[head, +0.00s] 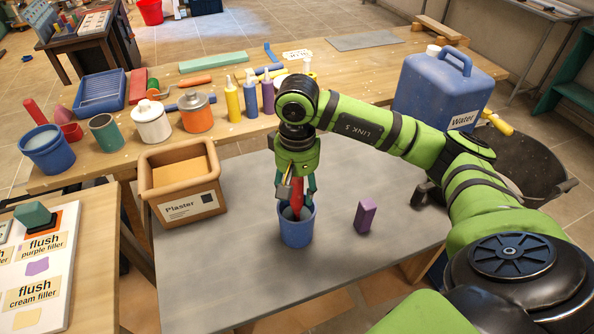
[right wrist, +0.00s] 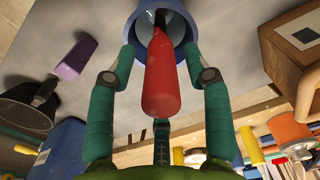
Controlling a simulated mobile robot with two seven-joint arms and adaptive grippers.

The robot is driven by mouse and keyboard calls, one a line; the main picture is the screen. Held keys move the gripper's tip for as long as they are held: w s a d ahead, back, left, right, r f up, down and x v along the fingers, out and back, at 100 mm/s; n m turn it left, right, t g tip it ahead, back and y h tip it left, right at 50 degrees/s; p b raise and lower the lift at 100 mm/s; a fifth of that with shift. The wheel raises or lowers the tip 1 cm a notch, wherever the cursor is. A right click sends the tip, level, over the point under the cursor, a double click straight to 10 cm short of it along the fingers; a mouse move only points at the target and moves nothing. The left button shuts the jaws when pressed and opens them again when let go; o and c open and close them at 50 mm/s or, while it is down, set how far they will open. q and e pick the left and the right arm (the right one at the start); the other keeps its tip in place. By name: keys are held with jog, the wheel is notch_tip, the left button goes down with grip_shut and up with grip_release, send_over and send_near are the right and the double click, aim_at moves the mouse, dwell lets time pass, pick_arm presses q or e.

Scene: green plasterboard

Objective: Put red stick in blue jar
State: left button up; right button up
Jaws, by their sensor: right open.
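The blue jar (head: 296,230) stands upright on the grey board in the middle of the head view. The red stick (head: 297,200) has its lower end inside the jar's mouth and its upper part rising above the rim. In the right wrist view the red stick (right wrist: 162,85) points into the blue jar (right wrist: 187,27). My right gripper (head: 296,192) is above the jar with its green fingers around the stick. In the right wrist view the fingers (right wrist: 160,60) are spread, with gaps on both sides of the stick. My left gripper is not in view.
A purple block (head: 365,215) stands right of the jar. A plaster box (head: 182,212) is at the left. Behind are a wooden bench with bottles and pots, and a blue water canister (head: 440,92). The grey board's (head: 250,295) front is clear.

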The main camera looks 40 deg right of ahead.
notch_tip(320, 180, up, 5)
jog(key=shift+f+b, duration=0.1)
jog(key=shift+b, duration=0.9)
notch_tip(320, 180, up, 7)
jog(key=shift+r+p, duration=0.2)
jog(key=shift+p, duration=0.15)
